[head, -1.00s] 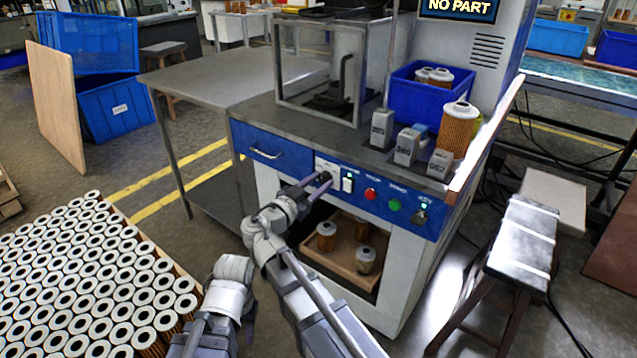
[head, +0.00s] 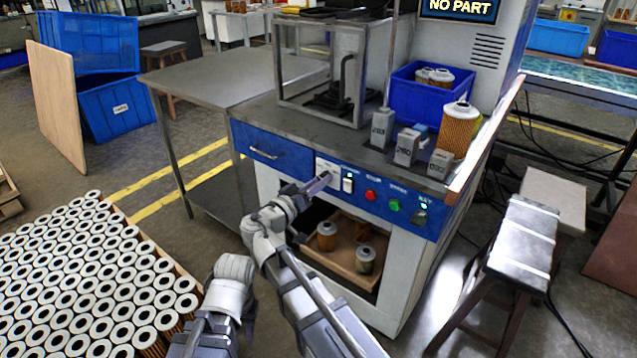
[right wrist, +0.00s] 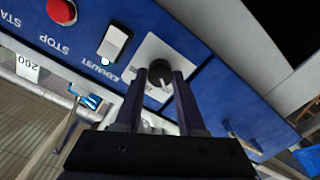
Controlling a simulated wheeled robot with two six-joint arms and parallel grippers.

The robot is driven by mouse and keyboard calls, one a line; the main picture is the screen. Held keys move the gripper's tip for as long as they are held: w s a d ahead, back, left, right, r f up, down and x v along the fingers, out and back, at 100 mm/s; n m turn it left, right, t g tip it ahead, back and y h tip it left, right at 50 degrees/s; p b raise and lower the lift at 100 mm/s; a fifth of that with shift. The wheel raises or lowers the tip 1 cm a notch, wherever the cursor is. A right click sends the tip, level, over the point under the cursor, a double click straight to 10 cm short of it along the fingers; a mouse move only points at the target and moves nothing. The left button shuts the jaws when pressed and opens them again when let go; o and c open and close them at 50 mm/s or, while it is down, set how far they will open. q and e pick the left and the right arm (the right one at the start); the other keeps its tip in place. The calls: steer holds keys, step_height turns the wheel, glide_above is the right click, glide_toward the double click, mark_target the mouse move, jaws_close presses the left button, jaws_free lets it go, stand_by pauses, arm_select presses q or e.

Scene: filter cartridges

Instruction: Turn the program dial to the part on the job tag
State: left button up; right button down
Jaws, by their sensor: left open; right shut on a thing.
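The program dial (right wrist: 160,70) is a round black knob with a pale pointer mark on a white plate (right wrist: 146,58) on the blue front panel. My right gripper (right wrist: 165,78) has its two dark fingers on either side of the knob and is shut on it. In the head view, the right gripper (head: 318,184) reaches the panel and mostly covers the dial. The dial's printed positions are not readable. I cannot pick out a job tag. My left arm shows at the lower left, but its fingers are out of view.
Right of the dial are a white exhaust switch (head: 347,183), a red stop button (head: 371,194) and a green button (head: 394,205). Numbered grey blocks (head: 406,147) stand on the bench top. The display (head: 459,8) reads NO PART. A tray of cartridges (head: 312,254) sits below.

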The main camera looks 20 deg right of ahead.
steer(key=shift+n, duration=0.3)
stand_by(0.4)
steer(key=c, duration=0.5)
jaws_free()
